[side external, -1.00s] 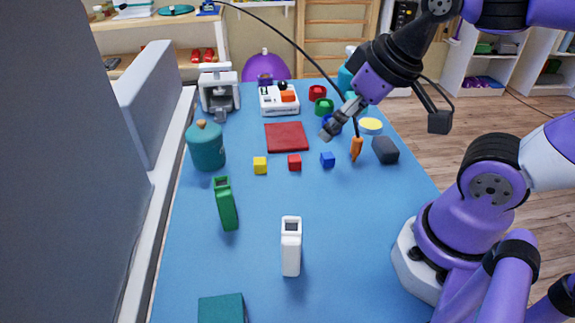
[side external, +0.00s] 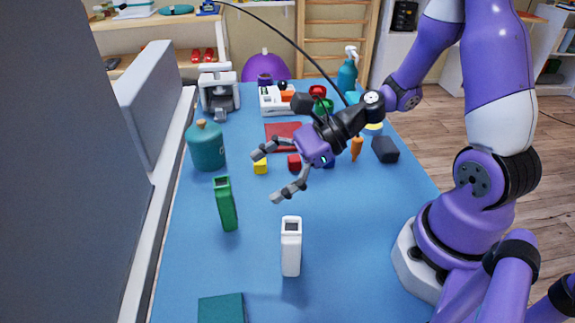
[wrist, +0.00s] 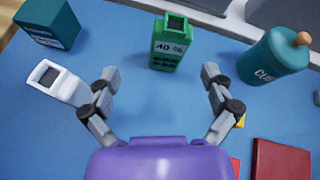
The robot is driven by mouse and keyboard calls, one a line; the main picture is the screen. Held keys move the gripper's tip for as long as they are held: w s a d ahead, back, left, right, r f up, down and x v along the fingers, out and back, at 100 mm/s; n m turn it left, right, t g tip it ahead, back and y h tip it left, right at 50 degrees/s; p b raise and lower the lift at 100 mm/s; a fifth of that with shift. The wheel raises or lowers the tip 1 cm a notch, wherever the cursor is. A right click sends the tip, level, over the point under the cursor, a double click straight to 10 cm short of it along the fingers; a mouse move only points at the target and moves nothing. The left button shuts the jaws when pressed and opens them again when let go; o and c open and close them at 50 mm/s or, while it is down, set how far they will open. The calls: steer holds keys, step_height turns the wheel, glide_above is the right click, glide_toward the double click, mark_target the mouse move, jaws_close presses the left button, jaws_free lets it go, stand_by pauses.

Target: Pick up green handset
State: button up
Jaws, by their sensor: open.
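The green handset (side external: 226,204) stands upright on the blue table, left of centre in the side view. In the wrist view the green handset (wrist: 171,44) is at the top centre, its face showing "40 %" and dark keys. My gripper (side external: 268,176) is open and empty, to the right of the handset and apart from it. In the wrist view my gripper (wrist: 160,78) has its fingers spread wide, with the handset ahead, lying between their lines. A white handset (side external: 291,246) stands nearer the camera; it also shows in the wrist view (wrist: 60,82) beside the left finger.
A teal canister (side external: 206,148) stands behind the green handset. A teal box (side external: 221,308) is at the front. A grey panel (side external: 150,100) borders the left. Table around the green handset is clear.

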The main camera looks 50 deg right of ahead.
mark_target(226, 203)
steer(key=w+a+m, duration=0.1)
steer(key=w+a+f+m, duration=0.1)
steer(key=w+a+t, duration=0.1)
steer(key=shift+w+a+f+m+y, duration=0.15)
steer(key=shift+w+f+m+y, duration=0.15)
steer(key=shift+m, duration=0.1)
steer(key=shift+x, duration=2.7)
steer(key=shift+f, duration=0.2)
steer(key=c, duration=1.4)
